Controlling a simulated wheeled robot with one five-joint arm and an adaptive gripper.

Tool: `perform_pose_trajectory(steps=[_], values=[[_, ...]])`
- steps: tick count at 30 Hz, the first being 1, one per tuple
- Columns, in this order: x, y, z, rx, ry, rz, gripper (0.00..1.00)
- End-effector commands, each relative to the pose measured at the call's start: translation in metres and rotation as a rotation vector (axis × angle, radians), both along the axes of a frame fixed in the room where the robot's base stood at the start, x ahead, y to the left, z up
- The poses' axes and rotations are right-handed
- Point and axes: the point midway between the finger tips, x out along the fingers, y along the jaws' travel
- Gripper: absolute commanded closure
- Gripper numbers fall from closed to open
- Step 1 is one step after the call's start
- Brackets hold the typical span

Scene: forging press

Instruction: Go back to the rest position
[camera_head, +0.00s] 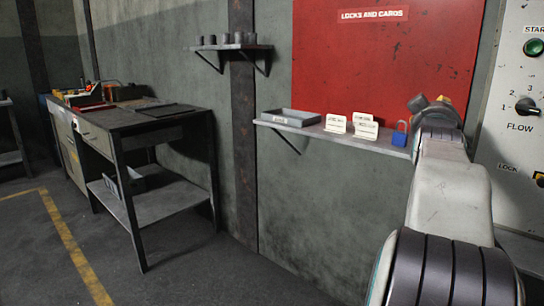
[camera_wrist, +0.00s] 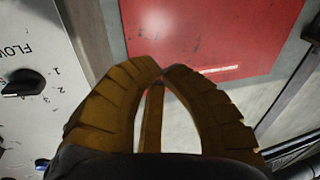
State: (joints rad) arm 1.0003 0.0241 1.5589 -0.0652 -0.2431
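My gripper (camera_wrist: 162,70) shows in the wrist view with its yellow-brown fingers curved together and their tips meeting. I see nothing held between them. In the head view my arm reaches forward on the right, and the gripper (camera_head: 432,104) is small at its far end, mostly hidden by the wrist. It is in front of the wall, just right of a blue padlock (camera_head: 399,134) on the shelf. I cannot tell whether it is touching anything.
A wall shelf (camera_head: 330,134) holds a grey tray (camera_head: 292,118) and white cards (camera_head: 364,127) below a red board (camera_head: 385,60). A control panel (camera_head: 520,120) with a FLOW knob (camera_head: 526,106) stands close on the right. A workbench (camera_head: 130,118) stands left; the floor between is clear.

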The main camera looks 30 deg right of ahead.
Motion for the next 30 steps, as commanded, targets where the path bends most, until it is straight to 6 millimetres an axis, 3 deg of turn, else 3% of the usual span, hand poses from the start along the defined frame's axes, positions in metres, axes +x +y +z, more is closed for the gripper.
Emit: perform_pose_trajectory(steps=[1,6,10,14,20,24,30], values=[[0.017,0.023,0.015,0.051,0.023,0.051,1.0],[0.055,0.099,0.003,0.228,0.124,0.197,1.0],[0.069,0.162,-0.006,0.353,0.218,0.302,1.0],[0.068,0.226,-0.015,0.469,0.328,0.397,1.0],[0.04,0.318,-0.026,0.62,0.526,0.527,1.0],[0.004,0.373,-0.032,0.705,0.679,0.598,1.0],[-0.054,0.425,-0.038,0.785,0.881,0.664,1.0]])
